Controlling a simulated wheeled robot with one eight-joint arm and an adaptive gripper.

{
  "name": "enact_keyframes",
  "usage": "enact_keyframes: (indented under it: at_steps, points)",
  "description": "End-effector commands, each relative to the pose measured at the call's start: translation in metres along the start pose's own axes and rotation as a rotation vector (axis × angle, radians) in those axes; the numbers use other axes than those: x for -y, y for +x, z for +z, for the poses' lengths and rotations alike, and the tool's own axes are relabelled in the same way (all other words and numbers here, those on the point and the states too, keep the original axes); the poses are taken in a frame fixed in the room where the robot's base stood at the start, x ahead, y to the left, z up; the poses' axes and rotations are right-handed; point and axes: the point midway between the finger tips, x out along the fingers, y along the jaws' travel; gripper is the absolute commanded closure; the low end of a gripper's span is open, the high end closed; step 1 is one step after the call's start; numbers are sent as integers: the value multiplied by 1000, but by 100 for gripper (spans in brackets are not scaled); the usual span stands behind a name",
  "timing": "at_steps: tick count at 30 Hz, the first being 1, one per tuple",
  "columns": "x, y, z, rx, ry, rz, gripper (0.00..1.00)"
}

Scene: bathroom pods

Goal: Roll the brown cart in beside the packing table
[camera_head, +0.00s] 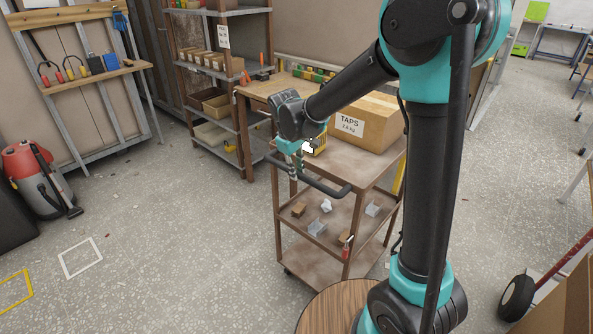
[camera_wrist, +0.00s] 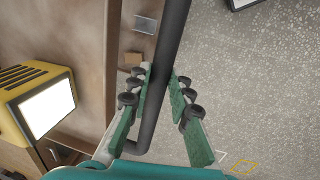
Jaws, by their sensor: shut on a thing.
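The brown cart (camera_head: 368,172) stands in the middle of the head view, with a top deck and two lower shelves. A dark bar handle (camera_head: 328,188) runs along its near left side. My gripper (camera_head: 297,168) is over this handle. In the wrist view its green-padded fingers (camera_wrist: 161,72) lie on both sides of the dark bar (camera_wrist: 172,45) and are shut on it. A wooden-topped table (camera_head: 262,88) stands behind the cart, partly hidden by my arm and the cart's load. I cannot tell for certain if it is the packing table.
A box marked TAPS (camera_head: 365,122) and a yellow item (camera_head: 318,143) ride on the cart's top; small parts lie on its middle shelf. A shelf rack (camera_head: 215,75), red vacuum (camera_head: 28,165) and a hand truck's wheel (camera_head: 516,298) stand around.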

Motion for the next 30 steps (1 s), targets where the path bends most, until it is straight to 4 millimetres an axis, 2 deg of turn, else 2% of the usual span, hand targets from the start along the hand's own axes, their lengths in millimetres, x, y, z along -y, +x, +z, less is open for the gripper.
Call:
enact_keyframes:
  at_steps: [5, 11, 30]
  points:
    - [-15, 3, 0, 0, 3, 3, 100]
    - [-53, 10, 0, 1, 6, 4, 100]
    - [-228, 45, 1, 1, 6, 4, 100]
